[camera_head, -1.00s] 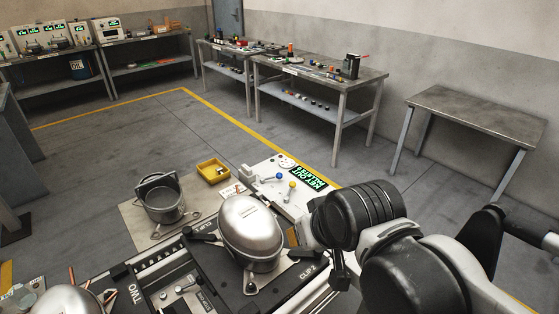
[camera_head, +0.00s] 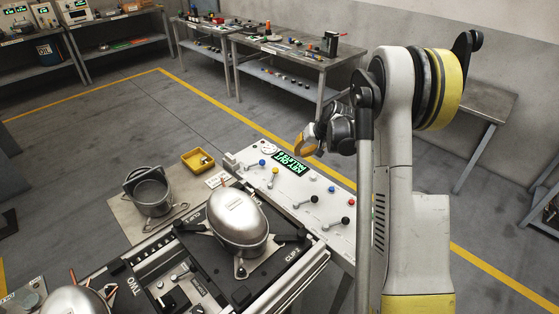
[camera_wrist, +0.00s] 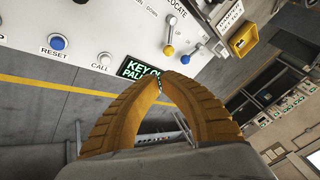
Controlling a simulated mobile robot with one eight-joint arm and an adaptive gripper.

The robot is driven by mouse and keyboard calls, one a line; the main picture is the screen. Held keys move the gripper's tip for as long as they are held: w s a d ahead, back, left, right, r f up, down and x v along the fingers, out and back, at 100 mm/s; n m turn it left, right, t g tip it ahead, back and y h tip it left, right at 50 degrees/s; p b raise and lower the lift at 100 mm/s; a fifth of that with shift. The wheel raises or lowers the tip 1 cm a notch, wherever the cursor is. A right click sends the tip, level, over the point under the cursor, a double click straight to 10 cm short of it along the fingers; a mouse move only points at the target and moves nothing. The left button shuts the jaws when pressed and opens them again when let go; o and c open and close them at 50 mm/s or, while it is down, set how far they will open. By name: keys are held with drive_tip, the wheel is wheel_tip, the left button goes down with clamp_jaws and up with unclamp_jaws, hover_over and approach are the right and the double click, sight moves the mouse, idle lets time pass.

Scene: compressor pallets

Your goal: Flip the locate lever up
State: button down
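The white control panel (camera_head: 316,206) holds several levers with coloured knobs. A lever with a yellow knob (camera_head: 275,170) and one with a blue knob (camera_head: 262,162) stand near its far end. In the wrist view the yellow knob (camera_wrist: 168,51) is beside the partly cropped LOCATE label (camera_wrist: 177,8). Whether that lever is up or down I cannot tell. My gripper (camera_head: 301,149) is above the panel's far edge, near the green display, apart from the levers. In the wrist view its orange fingertips (camera_wrist: 161,81) meet with nothing held between them.
A green-lit display (camera_head: 291,162) and RESET button (camera_wrist: 57,42) are on the panel. A silver compressor (camera_head: 238,219) sits on the pallet to the left. A yellow bin (camera_head: 198,160) and a grey pot-like housing (camera_head: 152,193) lie beyond it. Open floor lies behind the panel.

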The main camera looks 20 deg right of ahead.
drive_tip(key=w+f, duration=0.2)
drive_tip(key=f, duration=0.2)
drive_tip(key=w+f+b, duration=0.1)
drive_tip(key=w+f, duration=0.1)
drive_tip(key=f, duration=0.3)
drive_tip(key=w+d+f+b, duration=0.1)
drive_tip(key=w+f, duration=0.1)
drive_tip(key=f, duration=0.2)
drive_tip(key=shift+w+d+f, duration=0.1)
drive_tip(key=shift+f, duration=0.05)
drive_tip(key=shift+w+a+f, duration=0.1)
drive_tip(key=shift+w+a, duration=0.25)
drive_tip(key=shift+a, duration=0.2)
drive_tip(key=shift+w+a+f, duration=0.1)
drive_tip(key=shift+w+a, duration=0.2)
drive_tip(key=shift+a, duration=0.25)
drive_tip(key=shift+w+a+b, duration=0.35)
drive_tip(key=shift+a, duration=0.25)
drive_tip(key=shift+w+a+f+b, duration=0.25)
drive_tip(key=shift+w+a+b, duration=0.4)
drive_tip(key=shift+b, duration=0.2)
drive_tip(key=shift+r, duration=0.2)
